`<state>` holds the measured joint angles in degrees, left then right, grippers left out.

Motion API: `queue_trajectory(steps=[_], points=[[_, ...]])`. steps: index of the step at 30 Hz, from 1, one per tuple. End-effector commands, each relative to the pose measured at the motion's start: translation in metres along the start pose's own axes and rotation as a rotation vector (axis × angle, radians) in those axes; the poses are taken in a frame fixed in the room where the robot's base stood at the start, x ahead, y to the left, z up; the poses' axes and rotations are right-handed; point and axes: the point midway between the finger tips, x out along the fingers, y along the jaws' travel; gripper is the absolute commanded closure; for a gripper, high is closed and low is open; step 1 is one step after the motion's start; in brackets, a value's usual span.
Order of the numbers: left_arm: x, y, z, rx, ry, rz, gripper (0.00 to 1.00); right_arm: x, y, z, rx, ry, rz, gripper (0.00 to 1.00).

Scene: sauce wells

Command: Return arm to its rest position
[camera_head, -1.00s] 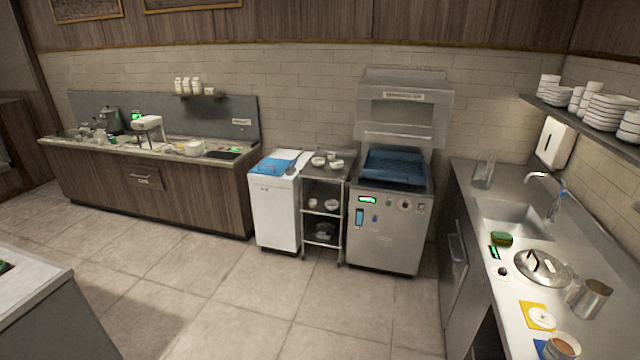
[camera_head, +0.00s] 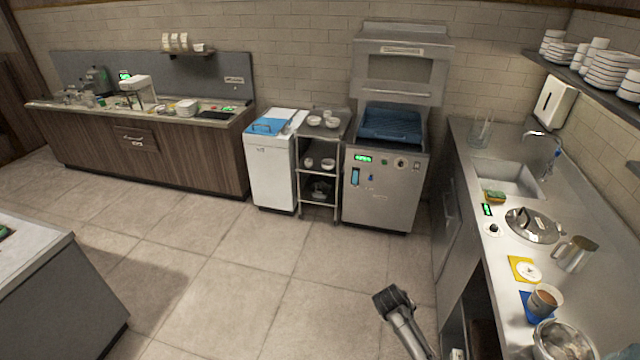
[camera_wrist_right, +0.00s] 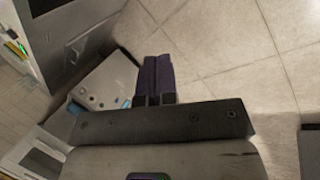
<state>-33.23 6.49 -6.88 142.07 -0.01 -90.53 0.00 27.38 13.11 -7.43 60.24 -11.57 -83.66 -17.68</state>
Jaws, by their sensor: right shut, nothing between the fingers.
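My right gripper (camera_head: 390,298) is in the lower middle of the head view, above the open floor left of the steel counter. In the right wrist view its two dark fingers (camera_wrist_right: 154,75) are together, with nothing between them. It is apart from the counter and touches nothing that I can see. My left gripper is not in view.
The steel counter (camera_head: 508,262) on the right holds a lidded pan (camera_head: 533,226), a metal jug (camera_head: 575,253), a cup (camera_head: 544,300) and a sponge (camera_head: 495,197). A dishwasher (camera_head: 383,190) and a trolley (camera_head: 318,180) stand at the back. The middle floor (camera_head: 230,285) is clear.

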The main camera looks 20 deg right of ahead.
Motion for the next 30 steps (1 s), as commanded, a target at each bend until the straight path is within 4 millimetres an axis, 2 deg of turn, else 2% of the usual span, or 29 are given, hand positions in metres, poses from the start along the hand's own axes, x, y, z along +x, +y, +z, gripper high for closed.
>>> queue_trajectory(steps=[1,3,8,11,14,18,21,24,26,30], points=[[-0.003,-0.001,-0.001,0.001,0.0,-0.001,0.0,-0.028,0.002,-0.01,0.072,0.072,0.0,1.0],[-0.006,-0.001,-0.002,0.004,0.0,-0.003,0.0,-0.063,0.002,-0.018,0.164,0.16,-0.012,1.0],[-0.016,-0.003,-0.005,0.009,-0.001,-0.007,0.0,-0.14,-0.008,-0.017,0.303,0.345,-0.063,1.0],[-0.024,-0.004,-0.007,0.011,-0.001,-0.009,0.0,-0.186,-0.019,-0.002,0.339,0.451,-0.102,1.0],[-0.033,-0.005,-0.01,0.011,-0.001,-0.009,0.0,-0.228,-0.034,0.022,0.337,0.548,-0.138,1.0],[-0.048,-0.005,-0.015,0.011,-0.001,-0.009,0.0,-0.281,-0.056,0.069,0.322,0.664,-0.19,1.0],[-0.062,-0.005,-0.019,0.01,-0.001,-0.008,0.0,-0.312,-0.073,0.112,0.314,0.715,-0.228,1.0],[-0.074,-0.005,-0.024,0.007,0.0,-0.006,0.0,-0.326,-0.089,0.151,0.308,0.712,-0.262,1.0],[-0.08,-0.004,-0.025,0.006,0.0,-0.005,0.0,-0.327,-0.1,0.172,0.303,0.684,-0.283,1.0],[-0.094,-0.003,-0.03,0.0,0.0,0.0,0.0,-0.309,-0.128,0.214,0.281,0.559,-0.333,1.0]])
